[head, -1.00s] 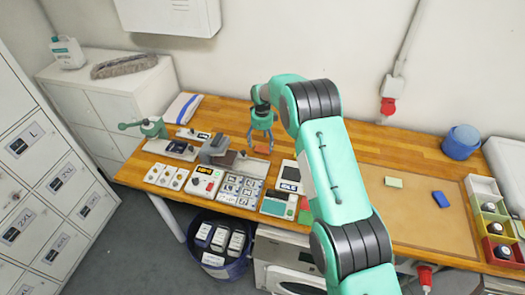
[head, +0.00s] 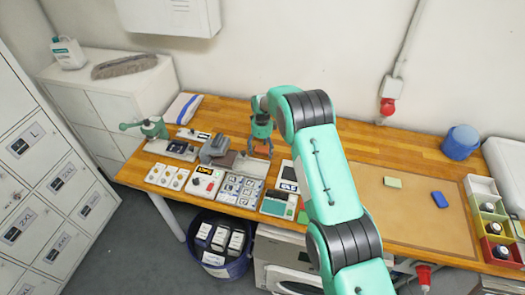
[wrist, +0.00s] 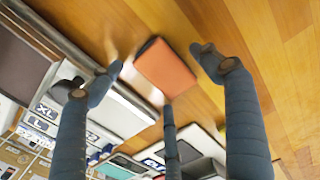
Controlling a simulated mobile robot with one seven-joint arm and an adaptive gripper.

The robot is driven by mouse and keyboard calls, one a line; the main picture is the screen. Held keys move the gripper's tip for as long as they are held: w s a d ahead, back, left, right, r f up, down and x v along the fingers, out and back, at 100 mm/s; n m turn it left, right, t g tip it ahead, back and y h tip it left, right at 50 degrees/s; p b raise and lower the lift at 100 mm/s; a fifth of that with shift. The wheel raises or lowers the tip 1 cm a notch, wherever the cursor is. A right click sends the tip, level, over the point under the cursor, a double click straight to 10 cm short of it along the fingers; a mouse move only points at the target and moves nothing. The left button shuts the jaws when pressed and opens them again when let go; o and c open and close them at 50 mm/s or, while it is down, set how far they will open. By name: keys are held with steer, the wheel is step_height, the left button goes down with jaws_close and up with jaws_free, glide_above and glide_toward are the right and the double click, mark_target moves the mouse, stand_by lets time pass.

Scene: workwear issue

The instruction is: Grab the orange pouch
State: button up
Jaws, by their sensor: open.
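The orange pouch (wrist: 165,68) lies on the wooden bench top in the wrist view. It is a small flat orange piece with a dark edge, and it sits between and just beyond my spread fingertips. In the head view the orange pouch (head: 262,150) is partly hidden behind the fingers. My gripper (head: 260,153) is open above it, pointing down. In the wrist view my gripper (wrist: 160,75) shows two fingers on either side of the pouch and a third finger below it. No finger clearly touches the pouch.
A grey device (head: 216,150) and a label tray (head: 238,190) stand close on the left and front. A white-screened device (head: 288,178) is to the right. A tan mat (head: 420,215) holds a yellow block and a blue block (head: 440,199). Bare wood lies behind the gripper.

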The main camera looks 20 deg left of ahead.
mark_target(262, 150)
steer(key=shift+c, duration=0.3)
steer(key=c, duration=1.2)
steer(key=shift+r, duration=0.1)
steer(key=shift+r+b, duration=0.35)
steer(key=shift+r, duration=1.2)
steer(key=s+d, duration=0.2)
steer(key=s, duration=0.2)
steer(key=s+d+r+b, duration=0.1)
steer(key=s+d, duration=0.2)
steer(key=s, duration=0.2)
steer(key=s+d, duration=0.2)
steer(key=s, duration=0.3)
steer(key=shift+d+r, duration=0.25)
steer(key=shift+r, duration=0.1)
